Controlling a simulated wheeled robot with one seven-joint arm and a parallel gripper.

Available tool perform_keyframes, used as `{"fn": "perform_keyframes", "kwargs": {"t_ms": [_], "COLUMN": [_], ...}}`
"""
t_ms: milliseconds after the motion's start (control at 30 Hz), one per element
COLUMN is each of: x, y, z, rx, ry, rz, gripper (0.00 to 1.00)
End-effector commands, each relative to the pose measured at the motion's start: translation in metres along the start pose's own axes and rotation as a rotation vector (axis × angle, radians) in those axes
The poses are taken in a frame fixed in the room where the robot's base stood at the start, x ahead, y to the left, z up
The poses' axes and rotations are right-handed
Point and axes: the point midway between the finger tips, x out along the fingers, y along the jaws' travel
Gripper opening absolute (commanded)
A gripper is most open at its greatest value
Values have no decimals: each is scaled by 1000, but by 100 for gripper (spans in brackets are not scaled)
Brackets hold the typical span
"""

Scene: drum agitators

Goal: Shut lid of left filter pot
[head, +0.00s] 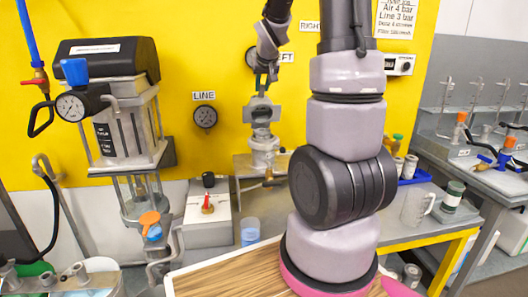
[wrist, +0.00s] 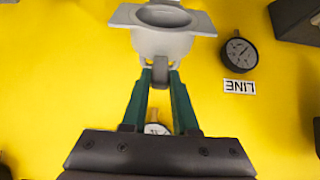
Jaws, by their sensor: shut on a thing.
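The left filter pot (head: 264,153) is a grey metal pot standing below the LEFT label in the head view. A grey square-flanged piece, which looks like its lid (head: 262,112), shows above it; I cannot tell how far it is tilted. In the wrist view the grey piece (wrist: 165,40) has a round opening and a small tab. My gripper (wrist: 161,78) has its two green fingers shut on that tab. In the head view my gripper (head: 262,82) is just above the grey piece, small and partly hard to make out. The right pot is not visible, probably behind my arm.
A LINE gauge (head: 204,117) is on the yellow wall to the left; it also shows in the wrist view (wrist: 238,52). A framed drum unit with gauge (head: 118,120) stands further left.

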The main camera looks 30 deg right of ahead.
Motion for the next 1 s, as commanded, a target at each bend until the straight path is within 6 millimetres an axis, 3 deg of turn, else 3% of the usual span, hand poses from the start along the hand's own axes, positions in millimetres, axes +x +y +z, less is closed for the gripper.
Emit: {"fn": "perform_keyframes", "kwargs": {"t_ms": [233, 600, 933, 967, 1000], "x": [-2, -15, -17, -17, -17], "y": [0, 0, 0, 0, 0], "z": [3, 38, 42, 42, 42], "rx": [-2, -3, 0, 0, 0], "ry": [1, 0, 1, 1, 1], "rz": [0, 0, 0, 0, 0], "gripper": [15, 15, 15, 39, 54]}}
